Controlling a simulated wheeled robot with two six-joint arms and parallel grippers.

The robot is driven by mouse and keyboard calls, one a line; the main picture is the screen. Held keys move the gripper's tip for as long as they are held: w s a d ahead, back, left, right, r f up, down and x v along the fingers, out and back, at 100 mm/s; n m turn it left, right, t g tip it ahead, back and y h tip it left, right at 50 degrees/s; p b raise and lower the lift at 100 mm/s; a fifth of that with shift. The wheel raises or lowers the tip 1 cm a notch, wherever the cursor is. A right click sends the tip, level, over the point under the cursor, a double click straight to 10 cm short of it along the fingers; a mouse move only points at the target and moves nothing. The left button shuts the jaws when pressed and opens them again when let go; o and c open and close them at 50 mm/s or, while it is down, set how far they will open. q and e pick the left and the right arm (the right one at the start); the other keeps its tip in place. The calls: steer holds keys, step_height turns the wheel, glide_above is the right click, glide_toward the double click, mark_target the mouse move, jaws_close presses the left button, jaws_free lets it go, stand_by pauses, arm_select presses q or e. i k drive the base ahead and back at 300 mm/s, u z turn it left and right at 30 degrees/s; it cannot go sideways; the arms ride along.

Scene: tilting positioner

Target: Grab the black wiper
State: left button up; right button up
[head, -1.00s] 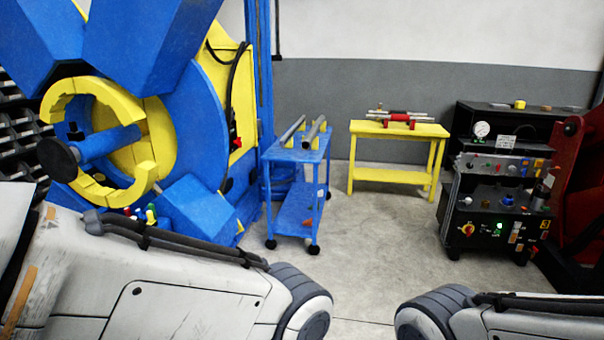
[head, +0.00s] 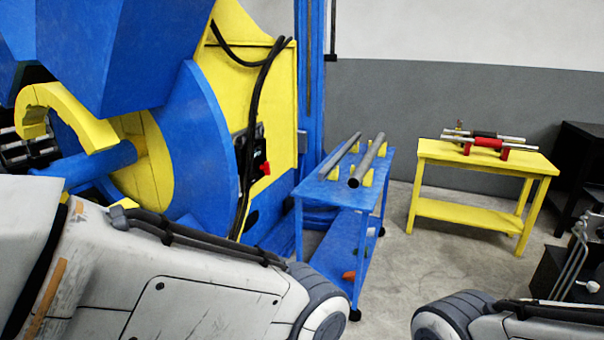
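On the yellow table (head: 479,154) at the right lie two silver-ended bars close together. The rear one has a black middle (head: 484,134), and the front one has a red middle (head: 489,143) on red supports. The black one is partly hidden behind the red one. It is small in the head view, and I cannot tell for sure that it is the black wiper. My two arms show only as grey-white links along the bottom. Neither gripper is in view, and both bars lie well beyond the arms.
A blue wheeled cart (head: 343,190) holding two grey pipes (head: 368,160) on yellow blocks stands left of the yellow table. A large blue and yellow positioner (head: 205,150) fills the left. Black equipment (head: 575,165) is at the right edge. Bare floor (head: 400,255) lies between cart and table.

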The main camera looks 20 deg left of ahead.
mark_target(35, 152)
steer(key=u, duration=0.4)
steer(key=i, duration=1)
steer(key=u, duration=1.85)
steer(key=i, duration=1.05)
steer(key=u, duration=0.9)
